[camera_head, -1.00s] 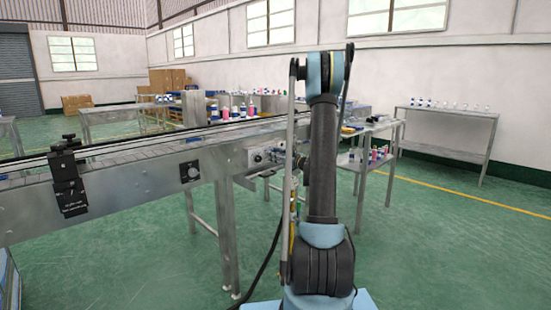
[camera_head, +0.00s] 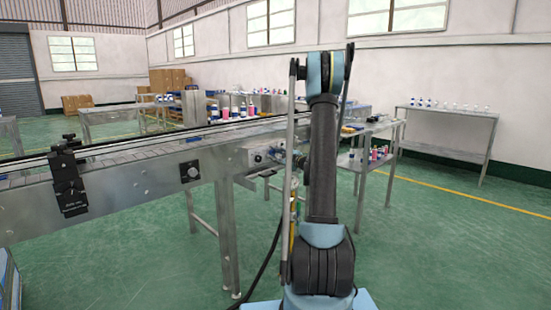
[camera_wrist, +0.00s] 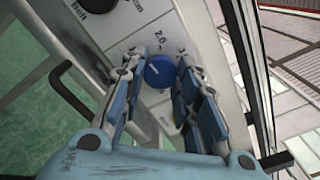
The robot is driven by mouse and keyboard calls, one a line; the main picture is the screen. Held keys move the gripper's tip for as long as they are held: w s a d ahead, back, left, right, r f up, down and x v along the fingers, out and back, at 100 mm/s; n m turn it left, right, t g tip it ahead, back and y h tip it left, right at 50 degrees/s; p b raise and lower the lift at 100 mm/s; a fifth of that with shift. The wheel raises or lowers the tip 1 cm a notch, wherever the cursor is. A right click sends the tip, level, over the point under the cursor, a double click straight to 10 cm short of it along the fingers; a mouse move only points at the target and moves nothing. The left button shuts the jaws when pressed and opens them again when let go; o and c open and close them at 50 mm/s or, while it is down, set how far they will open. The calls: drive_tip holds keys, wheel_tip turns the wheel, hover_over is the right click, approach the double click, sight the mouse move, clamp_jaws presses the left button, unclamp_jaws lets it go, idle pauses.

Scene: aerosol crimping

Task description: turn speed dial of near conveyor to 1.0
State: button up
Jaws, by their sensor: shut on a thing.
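The speed dial is a round blue knob (camera_wrist: 160,71) on a pale panel in the wrist view. A small pale mark shows on its face, but I cannot read its setting surely. The printed label 2.0 (camera_wrist: 163,43) is just above it. My gripper (camera_wrist: 160,65) has one finger on each side of the knob and is shut on it.
A larger black knob (camera_wrist: 98,5) sits beside the word Belt on the same panel. A black handle (camera_wrist: 75,95) is left of my fingers. A side table (camera_head: 362,165) with bottles stands behind my arm. Green floor (camera_head: 440,250) is clear at right.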

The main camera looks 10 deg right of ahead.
drive_tip(key=shift+s+n, duration=0.1)
drive_tip(key=shift+n, duration=2.1)
drive_tip(key=shift+f, duration=0.1)
drive_tip(key=o, duration=1.1)
drive_tip(key=shift+c, duration=0.2)
drive_tip(key=shift+d, duration=0.1)
drive_tip(key=v, duration=1.1)
drive_tip(key=shift+s+d, duration=0.15)
drive_tip(key=shift+s, duration=0.15)
